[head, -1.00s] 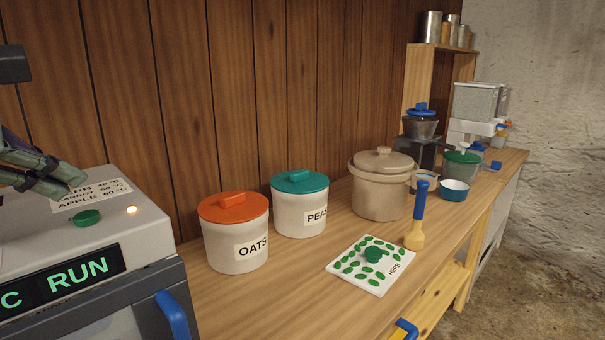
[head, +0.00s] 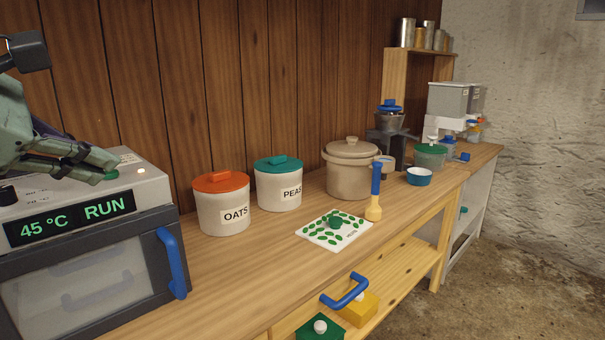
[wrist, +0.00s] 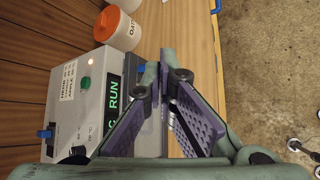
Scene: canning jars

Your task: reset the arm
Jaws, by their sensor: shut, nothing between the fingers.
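My gripper (head: 106,168) is in the head view at the left, above the top of the grey machine (head: 150,195). Its fingers are shut and empty, and the tips lie in line with the green button. In the wrist view, my gripper (wrist: 160,62) shows its fingertips together in front of the machine's edge and the wooden counter. The green button (wrist: 86,83) stands clear of the fingers in that view. Whether the fingers touch the machine cannot be told from the head view. The machine's display (head: 75,218) reads 45 °C RUN, and a small lamp (head: 141,171) glows.
The oats jar (head: 222,215) and peas jar (head: 278,192) stand right of the machine. A wood-panelled wall (head: 250,80) runs behind.

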